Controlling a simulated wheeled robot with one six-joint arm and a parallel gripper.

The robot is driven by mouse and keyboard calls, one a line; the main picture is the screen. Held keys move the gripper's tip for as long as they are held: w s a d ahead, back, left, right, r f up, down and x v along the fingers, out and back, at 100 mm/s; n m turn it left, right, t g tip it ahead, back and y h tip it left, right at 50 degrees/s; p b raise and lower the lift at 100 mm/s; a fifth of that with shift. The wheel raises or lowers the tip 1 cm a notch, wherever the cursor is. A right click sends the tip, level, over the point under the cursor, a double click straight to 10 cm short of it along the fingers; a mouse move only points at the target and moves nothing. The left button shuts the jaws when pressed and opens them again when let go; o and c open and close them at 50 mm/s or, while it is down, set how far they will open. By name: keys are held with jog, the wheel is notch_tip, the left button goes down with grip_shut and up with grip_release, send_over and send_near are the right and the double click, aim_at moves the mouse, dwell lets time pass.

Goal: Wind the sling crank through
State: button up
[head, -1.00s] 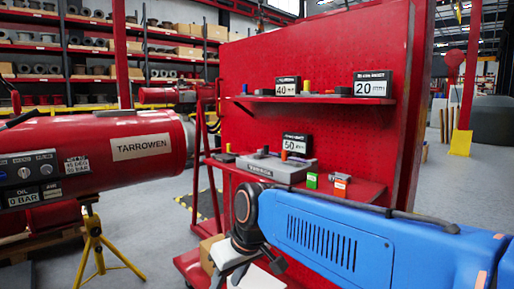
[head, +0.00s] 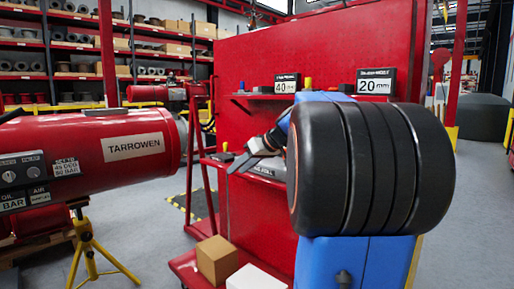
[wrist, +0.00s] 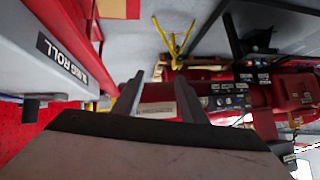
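A grey box (wrist: 45,40) with a dark label, whose readable end says "ROLL", fills the upper left of the wrist view. A short dark peg (wrist: 30,109) sticks out at its lower end; I cannot tell whether it belongs to a crank. In the head view the lower shelf's contents are largely hidden behind my arm. My gripper (head: 240,166) is beside the lower shelf, pointing left. In the wrist view its two fingers (wrist: 158,108) stand apart with nothing between them. The box is to their left, not touching them.
The red pegboard (head: 250,70) has an upper shelf with 40 and 20 mm signs. A cardboard box (head: 217,260) sits low on the cart.

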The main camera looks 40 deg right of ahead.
jog(key=d+r, duration=0.1)
jog(key=d, duration=0.4)
jog(key=w+d+r+t, duration=0.1)
jog(key=d+r, duration=0.1)
jog(key=d, duration=0.2)
jog(key=d+r+t, duration=0.1)
jog(key=d, duration=0.4)
jog(key=shift+w+d+r+h, duration=0.15)
jog(key=shift+w+d+h, duration=0.15)
jog(key=shift+n+t+h, duration=0.4)
jog(key=shift+t, duration=0.5)
jog(key=d+r, duration=0.1)
jog(key=d, duration=0.2)
jog(key=d+r, duration=0.1)
jog(key=d, duration=0.2)
jog(key=s+d, duration=0.1)
jog(key=d, duration=0.3)
jog(key=shift+r, duration=0.4)
jog(key=x, duration=1.1)
jog(key=shift+w+f, duration=0.15)
jog(key=shift+w, duration=0.2)
jog(key=shift+a, duration=0.1)
grip_shut()
